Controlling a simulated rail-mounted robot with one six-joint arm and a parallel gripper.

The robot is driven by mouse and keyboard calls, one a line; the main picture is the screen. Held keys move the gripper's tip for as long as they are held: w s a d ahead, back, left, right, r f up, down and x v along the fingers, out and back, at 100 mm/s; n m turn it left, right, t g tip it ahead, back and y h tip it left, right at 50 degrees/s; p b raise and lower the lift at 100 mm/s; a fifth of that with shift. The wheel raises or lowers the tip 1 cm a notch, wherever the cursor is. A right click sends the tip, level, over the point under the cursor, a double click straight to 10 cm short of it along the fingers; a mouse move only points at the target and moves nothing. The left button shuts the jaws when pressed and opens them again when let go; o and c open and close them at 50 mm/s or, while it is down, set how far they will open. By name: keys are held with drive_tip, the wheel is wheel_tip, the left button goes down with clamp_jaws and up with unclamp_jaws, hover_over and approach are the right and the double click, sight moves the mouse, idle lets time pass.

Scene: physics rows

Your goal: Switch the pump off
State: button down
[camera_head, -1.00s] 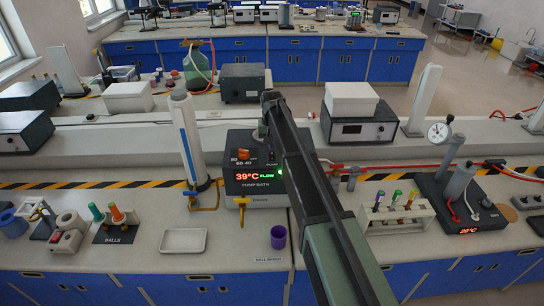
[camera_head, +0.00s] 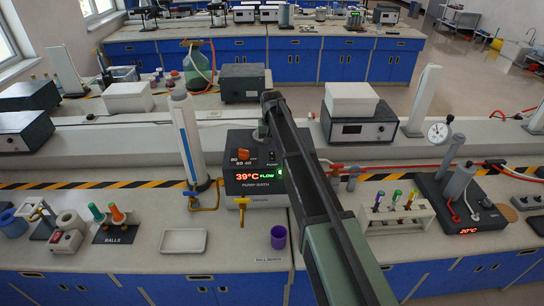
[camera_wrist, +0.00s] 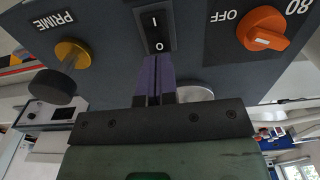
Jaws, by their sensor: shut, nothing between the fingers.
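The pump bath (camera_head: 232,187) is a dark box on the bench with a red 39°C readout and a lit green FLOW word. Its black rocker switch (camera_wrist: 155,32), marked I and O, shows upside down at the top of the wrist view. My gripper (camera_wrist: 155,57) is shut and empty. Its purple fingertips appear close to the O end of the switch; I cannot tell whether they touch it. In the head view my arm covers part of the pump bath, and my fingertips are not clear there.
A tall white column (camera_head: 188,140) stands left of the bath. A purple cup (camera_head: 278,237) stands in front.

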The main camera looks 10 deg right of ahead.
sight(272, 153)
drive_tip(key=shift+f+b, duration=1.25)
idle(0.7)
wheel_tip(272, 153, up, 7)
drive_tip(key=p, duration=0.7)
drive_tip(key=shift+r, duration=0.1)
drive_tip(key=shift+s, duration=0.15)
drive_tip(key=s+f+b, duration=0.3)
drive_tip(key=s, duration=0.9)
drive_tip(key=s+f+n+b, duration=0.1)
drive_tip(key=s+f+b, duration=0.2)
drive_tip(key=s, duration=0.9)
drive_tip(key=s+f+b, duration=0.4)
drive_tip(key=s, duration=0.8)
drive_tip(key=shift+n, duration=0.4)
